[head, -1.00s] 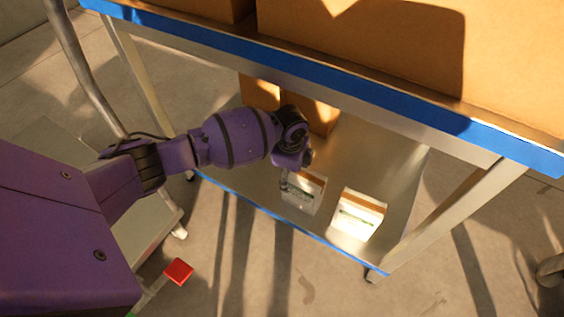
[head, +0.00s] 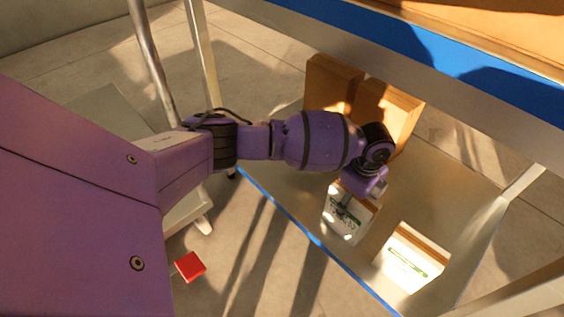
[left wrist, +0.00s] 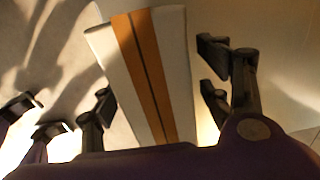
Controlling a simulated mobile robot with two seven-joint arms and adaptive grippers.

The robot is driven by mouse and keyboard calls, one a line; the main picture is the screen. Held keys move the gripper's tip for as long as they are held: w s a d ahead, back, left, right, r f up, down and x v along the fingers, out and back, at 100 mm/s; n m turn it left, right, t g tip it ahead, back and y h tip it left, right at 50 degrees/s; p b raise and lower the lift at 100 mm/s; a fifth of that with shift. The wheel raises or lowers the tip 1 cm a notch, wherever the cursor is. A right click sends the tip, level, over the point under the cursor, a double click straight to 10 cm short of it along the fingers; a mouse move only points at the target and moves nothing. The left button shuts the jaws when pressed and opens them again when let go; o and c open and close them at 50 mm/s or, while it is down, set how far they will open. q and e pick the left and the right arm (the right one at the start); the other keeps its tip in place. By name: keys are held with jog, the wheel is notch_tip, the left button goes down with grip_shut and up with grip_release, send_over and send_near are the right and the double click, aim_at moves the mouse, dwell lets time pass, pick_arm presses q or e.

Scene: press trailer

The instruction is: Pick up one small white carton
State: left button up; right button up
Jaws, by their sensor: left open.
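Two small white cartons with brown tops stand on the cart's metal lower shelf (head: 440,190). In the head view, the left carton (head: 343,224) is partly hidden by my left gripper (head: 345,208), which hangs right over it. The right carton (head: 408,260) stands apart and clear, in bright light. In the left wrist view, one white carton with an orange-brown stripe (left wrist: 145,65) lies between the dark open fingers of the left gripper (left wrist: 155,92). A gap shows on the right finger side; contact on the left side cannot be told. My right gripper is not in view.
Brown boxes (head: 330,82) stand at the back of the lower shelf. The blue-edged upper shelf (head: 400,45) overhangs my arm at the right. A metal post (head: 202,60) rises at the left. A red block (head: 190,266) shows below left. Shelf between the cartons is bare.

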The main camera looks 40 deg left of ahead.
pick_arm(q)
notch_tip(320, 180, down, 3)
jog(key=shift+r+b, duration=0.1)
jog(key=shift+b, duration=0.35)
jog(key=shift+c, duration=0.3)
grip_shut()
jog(key=shift+w+r, duration=0.1)
jog(key=shift+r, duration=0.05)
